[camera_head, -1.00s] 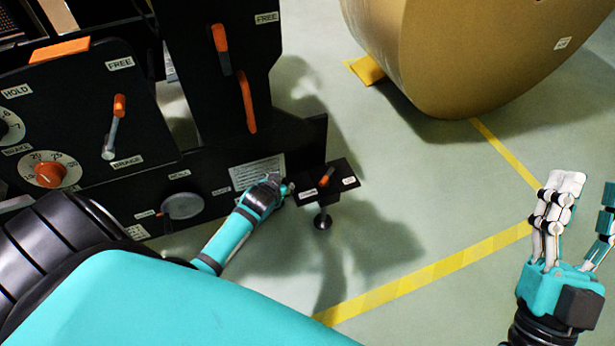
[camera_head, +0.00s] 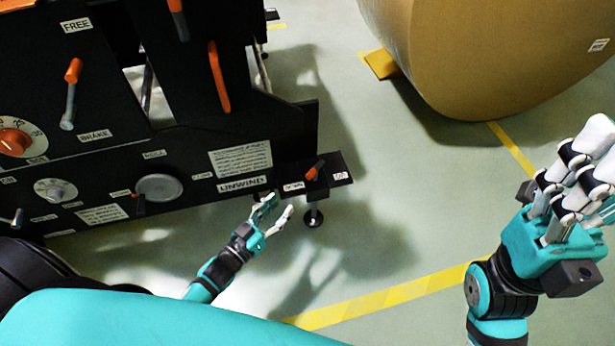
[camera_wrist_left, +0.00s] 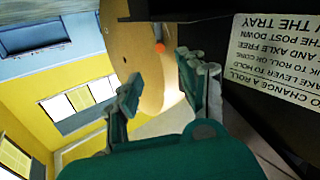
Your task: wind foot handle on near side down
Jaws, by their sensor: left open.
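The foot handle (camera_head: 315,170) is a small lever with an orange grip. It sits on a black bracket plate at the near right corner of the black stand, with a label on each side. Below the plate, the levelling foot (camera_head: 313,217) shows as a short post with a round dark pad. My left gripper (camera_head: 277,213) is open and empty, just left of the foot and below the plate, apart from the handle. In the left wrist view its fingers (camera_wrist_left: 165,95) are spread, with an orange tip (camera_wrist_left: 160,47) beyond them. My right gripper (camera_head: 590,165) is at the right, its finger gap unclear.
The black stand (camera_head: 90,170) carries a brake lever (camera_head: 70,92), dials and a round grey knob (camera_head: 160,187). A large kraft roll (camera_head: 490,60) rests on the floor behind, with an orange wedge (camera_head: 380,64). Floor right of the foot is clear, crossed by yellow tape (camera_head: 390,293).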

